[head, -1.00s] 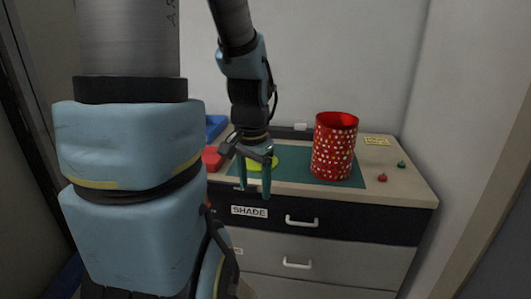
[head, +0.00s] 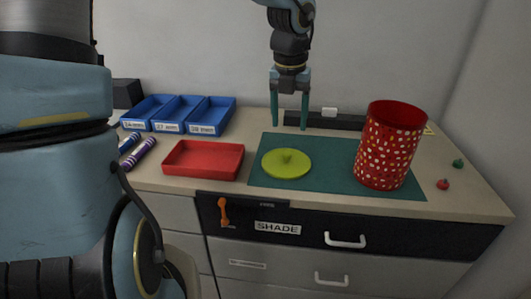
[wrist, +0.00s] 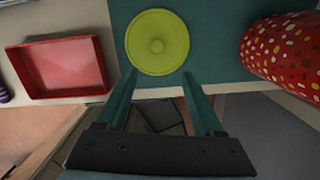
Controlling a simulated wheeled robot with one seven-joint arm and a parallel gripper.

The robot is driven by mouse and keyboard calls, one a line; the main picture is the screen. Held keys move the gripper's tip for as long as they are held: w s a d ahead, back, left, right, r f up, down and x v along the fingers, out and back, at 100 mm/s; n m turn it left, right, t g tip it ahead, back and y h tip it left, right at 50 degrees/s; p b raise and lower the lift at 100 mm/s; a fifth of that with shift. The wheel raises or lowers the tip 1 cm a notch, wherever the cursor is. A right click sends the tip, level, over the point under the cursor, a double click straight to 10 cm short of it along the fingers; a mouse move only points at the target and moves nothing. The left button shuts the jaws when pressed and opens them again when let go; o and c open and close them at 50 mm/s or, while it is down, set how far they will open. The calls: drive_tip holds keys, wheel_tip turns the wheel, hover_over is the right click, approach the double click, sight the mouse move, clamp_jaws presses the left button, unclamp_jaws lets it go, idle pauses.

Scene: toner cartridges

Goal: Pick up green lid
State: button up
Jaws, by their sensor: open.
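The green lid (head: 286,163) is a round yellow-green disc with a small knob at its centre. It lies flat on the teal mat (head: 330,178) on the counter. In the wrist view the lid (wrist: 157,42) is whole and just beyond my fingertips. My gripper (head: 290,126) points down with its two teal fingers apart and nothing between them. In the head view it appears above the back of the mat, higher than the lid and apart from it. The wrist view shows the open fingers (wrist: 160,78) too.
A red cylinder with pale spots (head: 390,146) stands on the mat's right part. A red tray (head: 203,178) sits left of the mat, with blue bins (head: 180,131) behind it. Purple and blue rolls (head: 139,154) lie at far left. Small red (head: 443,184) and green (head: 458,163) objects lie at right.

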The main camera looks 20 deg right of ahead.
hover_over(287, 153)
drive_tip(key=s, duration=0.2)
drive_tip(key=f, duration=0.5)
drive_tip(key=shift+w+a+f, duration=0.2)
drive_tip(key=shift+w+a, duration=0.05)
drive_tip(key=shift+a, duration=0.05)
drive_tip(key=shift+w+d+f, duration=0.1)
drive_tip(key=shift+w+f, duration=0.15)
drive_tip(key=shift+f, duration=0.6)
drive_tip(key=shift+w+d+f, duration=0.1)
drive_tip(key=shift+w+f, duration=0.1)
drive_tip(key=shift+f, duration=0.65)
drive_tip(key=shift+w+f, duration=0.25)
drive_tip(key=shift+f, duration=0.6)
clamp_jaws()
